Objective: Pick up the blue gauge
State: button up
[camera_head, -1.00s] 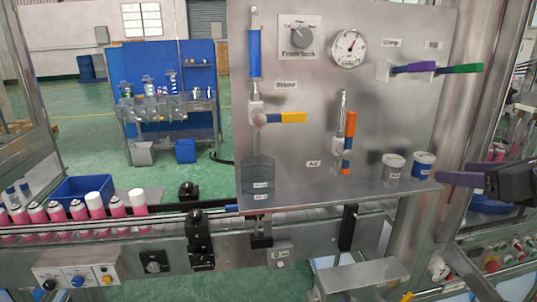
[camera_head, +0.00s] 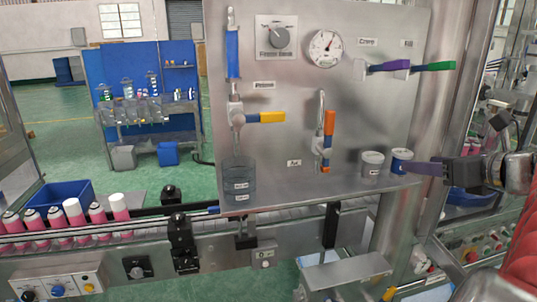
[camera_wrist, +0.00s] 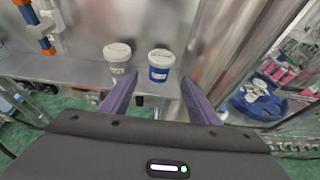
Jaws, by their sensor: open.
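The blue gauge (camera_head: 401,162) is a small blue cylinder with a white lid and a white label. It stands upright at the right end of the steel shelf (camera_head: 300,191), beside a grey gauge (camera_head: 371,167). In the wrist view the blue gauge (camera_wrist: 160,66) is ahead of my gripper (camera_wrist: 152,88), roughly between the lines of its two purple fingers, with the grey gauge (camera_wrist: 117,62) just left of it. My gripper (camera_head: 412,170) is open and empty, just right of the blue gauge in the head view. I cannot tell the exact gap.
The steel panel (camera_head: 290,130) rises behind the shelf, with valve handles and a dial. A metal post (camera_head: 452,110) stands close on the right. A conveyor with several pink cans (camera_head: 75,213) runs below left.

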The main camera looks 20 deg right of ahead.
aim_at(400, 161)
jog(key=shift+x, duration=1.95)
jog(key=shift+x, duration=2.65)
jog(key=shift+r, duration=0.1)
jog(key=shift+c, duration=0.5)
jog(key=c, duration=1)
